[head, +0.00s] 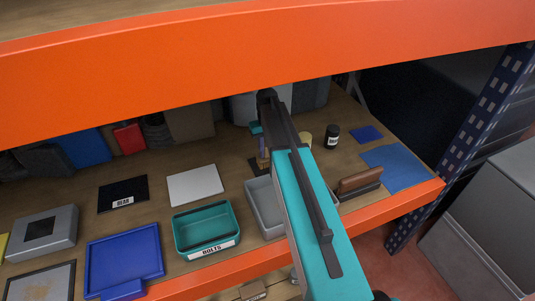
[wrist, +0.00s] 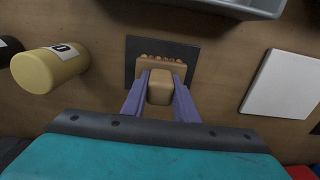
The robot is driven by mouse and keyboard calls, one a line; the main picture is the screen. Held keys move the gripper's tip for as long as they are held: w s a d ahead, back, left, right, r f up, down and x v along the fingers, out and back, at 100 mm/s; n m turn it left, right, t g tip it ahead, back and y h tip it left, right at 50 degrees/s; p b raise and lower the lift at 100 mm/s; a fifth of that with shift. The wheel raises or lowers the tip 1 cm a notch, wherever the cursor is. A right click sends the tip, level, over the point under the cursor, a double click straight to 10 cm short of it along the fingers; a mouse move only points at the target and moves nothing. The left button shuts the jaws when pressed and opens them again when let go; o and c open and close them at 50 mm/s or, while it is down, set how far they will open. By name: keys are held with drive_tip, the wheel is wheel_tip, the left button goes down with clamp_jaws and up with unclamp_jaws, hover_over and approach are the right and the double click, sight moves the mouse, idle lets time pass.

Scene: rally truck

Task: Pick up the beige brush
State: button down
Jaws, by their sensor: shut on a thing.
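The beige brush (wrist: 160,87) shows in the wrist view as a rounded block with a wider, bumpy part at its far end. It is over a dark square mat (wrist: 190,50); I cannot tell whether it touches the mat. My gripper (wrist: 160,80) has its two purple fingers closed on the sides of the brush. In the head view, my gripper (head: 263,145) points down at the shelf behind the grey tray. My arm hides much of this area there, and the brush shows only as a small tan patch.
A grey tray (head: 262,209) and a teal bolts bin (head: 207,228) stand in front. A white panel (head: 195,185) lies to the left. A yellow cylinder (wrist: 50,70) and a black jar (head: 332,136) stand close by. An orange beam (head: 300,45) crosses above the shelf.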

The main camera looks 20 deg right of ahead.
drive_tip(key=shift+r, duration=0.1)
drive_tip(key=shift+r+b, duration=1.05)
drive_tip(key=shift+r, duration=3.85)
drive_tip(key=c, duration=2)
unclamp_jaws()
drive_tip(key=shift+c, duration=0.2)
clamp_jaws()
drive_tip(key=s+a+r+n, duration=0.1)
drive_tip(key=s+a+n, duration=0.2)
drive_tip(key=a, duration=0.4)
drive_tip(key=s+a+r+n, duration=0.2)
drive_tip(key=s+a, duration=0.1)
drive_tip(key=a, duration=0.5)
drive_tip(key=shift+s+r+n, duration=0.15)
drive_tip(key=shift+s+n, duration=0.25)
